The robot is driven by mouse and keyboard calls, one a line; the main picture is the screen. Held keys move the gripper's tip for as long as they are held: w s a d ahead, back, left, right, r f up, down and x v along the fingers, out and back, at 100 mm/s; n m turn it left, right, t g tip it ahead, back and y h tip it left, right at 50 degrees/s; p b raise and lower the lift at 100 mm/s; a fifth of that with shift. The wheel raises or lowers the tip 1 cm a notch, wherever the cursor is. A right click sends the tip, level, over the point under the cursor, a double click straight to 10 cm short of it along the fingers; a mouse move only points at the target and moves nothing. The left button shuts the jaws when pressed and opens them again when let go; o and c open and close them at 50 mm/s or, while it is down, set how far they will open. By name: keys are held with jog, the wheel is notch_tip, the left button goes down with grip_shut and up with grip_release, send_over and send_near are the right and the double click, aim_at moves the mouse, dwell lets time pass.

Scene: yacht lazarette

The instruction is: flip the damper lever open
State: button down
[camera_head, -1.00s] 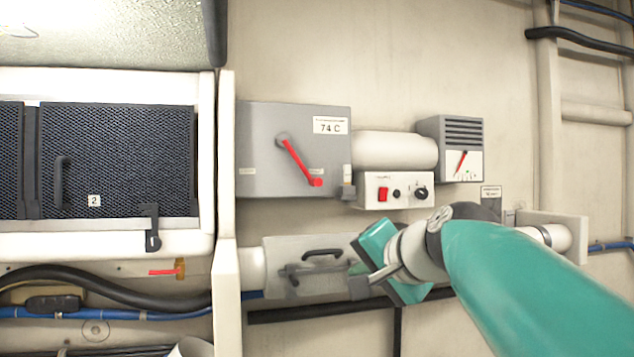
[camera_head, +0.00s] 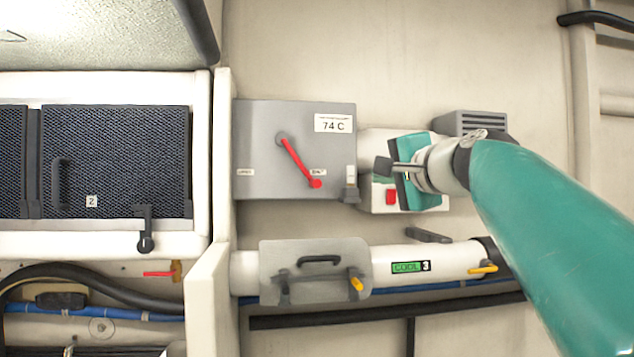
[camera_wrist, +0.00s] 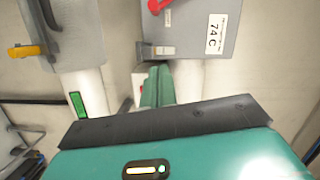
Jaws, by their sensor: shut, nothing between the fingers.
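A red lever (camera_head: 299,163) is mounted on a grey box (camera_head: 262,125) labelled 74 C. It slants down and right from its pivot, with its knob beside a small label at lower right. Another small label sits at the box's left; both are too small to read surely. The lever's red end also shows at the top of the wrist view (camera_wrist: 158,5). My gripper (camera_head: 384,167) is shut and empty, to the right of the grey box and apart from the lever. Its fingers show in the wrist view (camera_wrist: 158,72), below the box.
A white switch box (camera_head: 378,199) with a red switch is partly hidden behind my gripper. A grey vented unit (camera_head: 468,122) is behind my arm. Below runs a white pipe (camera_head: 450,258) marked COOL 3, with a grey handled cover (camera_head: 315,270) and yellow levers. A vertical post (camera_head: 224,150) stands left.

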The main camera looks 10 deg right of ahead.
jog(key=w+a+f, duration=0.1)
jog(key=w+a, duration=0.5)
jog(key=w, duration=0.3)
jog(key=shift+w+a, duration=0.35)
dwell(0.6)
jog(key=shift+f, duration=0.1)
